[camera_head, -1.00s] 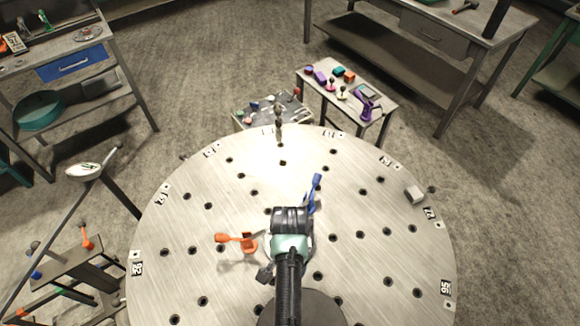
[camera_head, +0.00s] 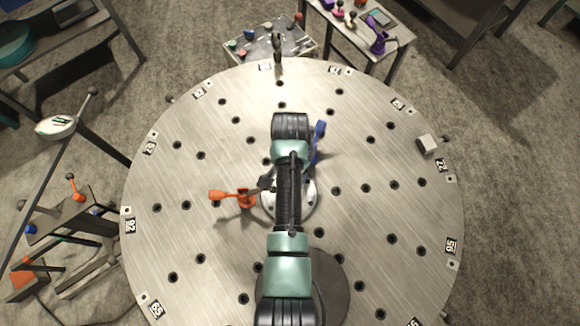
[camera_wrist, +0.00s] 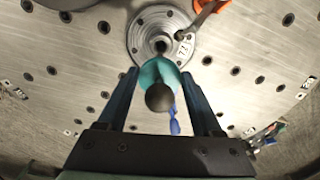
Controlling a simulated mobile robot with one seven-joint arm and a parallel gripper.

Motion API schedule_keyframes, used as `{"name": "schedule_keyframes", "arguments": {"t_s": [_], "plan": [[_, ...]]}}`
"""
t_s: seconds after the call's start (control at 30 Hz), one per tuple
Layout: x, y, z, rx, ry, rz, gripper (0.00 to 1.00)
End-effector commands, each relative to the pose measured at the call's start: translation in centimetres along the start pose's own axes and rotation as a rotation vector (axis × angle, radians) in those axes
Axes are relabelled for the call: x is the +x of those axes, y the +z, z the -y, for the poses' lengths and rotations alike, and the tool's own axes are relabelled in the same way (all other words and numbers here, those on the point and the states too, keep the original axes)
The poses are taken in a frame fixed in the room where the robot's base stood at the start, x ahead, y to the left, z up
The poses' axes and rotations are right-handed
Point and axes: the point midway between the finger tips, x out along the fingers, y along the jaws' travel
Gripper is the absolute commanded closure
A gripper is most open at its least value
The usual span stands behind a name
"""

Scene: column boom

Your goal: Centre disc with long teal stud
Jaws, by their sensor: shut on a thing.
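The grey flanged disc (camera_head: 306,196) lies on the round metal table, partly hidden under my arm. In the wrist view the disc (camera_wrist: 146,20) shows its round centre hole open. My gripper (camera_wrist: 160,78) is shut on the teal stud (camera_wrist: 158,72), which has a dark ball at its near end. The stud's far end appears beside the near edge of the hole; I cannot tell whether it touches the disc. In the head view the gripper and stud are hidden beneath my arm. An orange clamp (camera_head: 232,196) stands left of the disc, and a blue clamp (camera_head: 319,136) beyond it.
The round table (camera_head: 390,215) is dotted with holes and mostly bare. A light grey block (camera_head: 427,144) sits near its right edge. A dark upright post (camera_head: 278,48) stands at the far edge. Side tables with small parts stand beyond and at left.

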Motion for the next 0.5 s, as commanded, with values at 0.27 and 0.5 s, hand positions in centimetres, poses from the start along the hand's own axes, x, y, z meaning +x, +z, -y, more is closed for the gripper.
{"name": "schedule_keyframes", "arguments": {"t_s": [0.27,0.5], "plan": [[3.9,0.0,0.0,0.0,-0.001,-0.001,0.91],[3.2,0.0,0.0,0.0,-0.001,-0.001,0.91]]}}
